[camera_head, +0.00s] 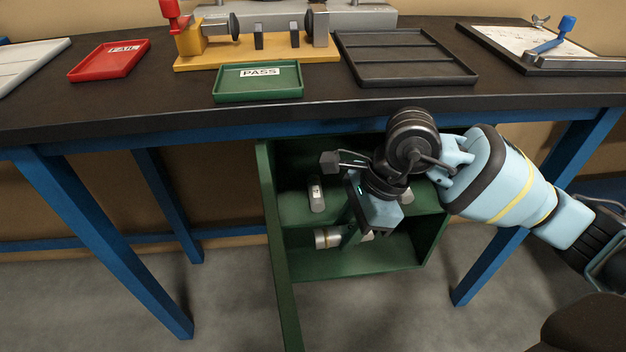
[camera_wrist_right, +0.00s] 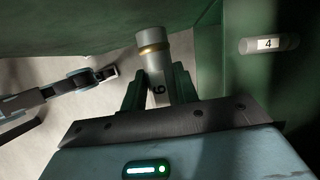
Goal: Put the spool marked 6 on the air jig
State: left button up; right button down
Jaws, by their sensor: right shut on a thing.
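The spool marked 6 (camera_wrist_right: 156,72) is a grey cylinder with a gold band. On the table, a yellow-based fixture (camera_head: 258,62) carries grey posts and a red-handled part. No label shows whether it is the air jig. My left gripper is not seen.
The green cabinet (camera_head: 432,240) under the table has its door (camera_head: 277,240) open at the left. A spool marked 4 (camera_wrist_right: 268,44) stands in its upper compartment. The table holds PASS (camera_head: 258,90) and FAIL (camera_head: 108,62) trays, an empty black tray (camera_head: 405,58) and a blue-levered clamp (camera_head: 555,42).

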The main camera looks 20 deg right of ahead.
jog(key=s+d+r+n+g+h, duration=0.1)
jog(key=s+r+n, duration=0.3)
jog(key=n, duration=0.6)
jog(key=s+d+r+n+g+h, duration=0.1)
jog(key=s+r+n+g+h, duration=0.2)
jog(key=n, duration=0.7)
jog(key=shift+s+d+r+g+h, duration=0.3)
jog(key=shift+s+r+g, duration=0.5)
jog(key=shift+s, duration=0.3)
